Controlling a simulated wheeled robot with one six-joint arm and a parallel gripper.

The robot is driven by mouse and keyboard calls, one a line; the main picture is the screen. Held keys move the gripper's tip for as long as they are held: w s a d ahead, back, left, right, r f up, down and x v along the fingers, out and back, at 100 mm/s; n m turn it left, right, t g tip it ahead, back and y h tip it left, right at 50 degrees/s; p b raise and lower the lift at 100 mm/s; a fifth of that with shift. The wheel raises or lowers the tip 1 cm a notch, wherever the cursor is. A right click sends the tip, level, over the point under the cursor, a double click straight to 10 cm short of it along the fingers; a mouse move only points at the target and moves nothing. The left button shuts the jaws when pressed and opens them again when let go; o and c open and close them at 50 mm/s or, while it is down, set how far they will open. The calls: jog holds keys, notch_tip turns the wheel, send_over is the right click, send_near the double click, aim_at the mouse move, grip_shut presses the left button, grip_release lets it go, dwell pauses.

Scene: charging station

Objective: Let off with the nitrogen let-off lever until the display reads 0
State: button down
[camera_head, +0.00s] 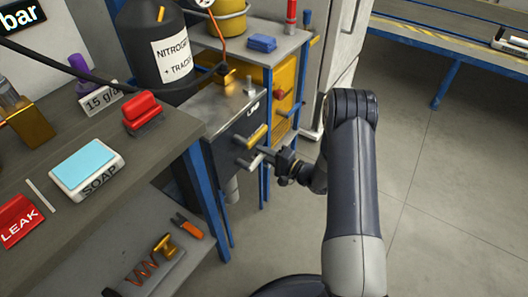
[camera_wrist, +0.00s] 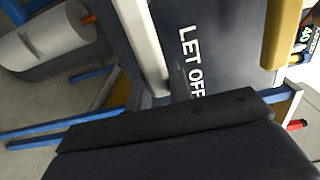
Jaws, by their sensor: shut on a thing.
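My gripper (camera_head: 283,163) is at the front of the dark panel (camera_head: 226,148), in the middle of the head view. In the wrist view the dark gripper body (camera_wrist: 165,125) fills the lower part, and its fingertips are mostly hidden. A pale grey lever (camera_wrist: 147,45) runs down to the jaws beside the white words LET OFF on the panel. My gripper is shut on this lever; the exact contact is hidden. The display (camera_head: 20,15) is cut off at the top left of the head view; only "bar" shows, so its number cannot be read.
A yellow handle (camera_head: 257,136) sits just beside the lever on the panel. A dark nitrogen bottle (camera_head: 150,45) stands behind. The left bench holds a soap box (camera_head: 87,172), a red clamp-like item (camera_head: 142,110) and a leak sign (camera_head: 18,222). Floor at right is clear.

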jog(key=shift+f, duration=0.1)
dwell(0.3)
jog(key=c, duration=1.3)
grip_release()
jog(key=p+v, duration=0.1)
jog(key=v, duration=0.9)
jog(key=shift+s+d, duration=0.3)
jog(key=b+x, duration=0.1)
jog(key=x, duration=0.9)
jog(key=shift+w+a, duration=0.25)
jog(key=shift+a, duration=0.05)
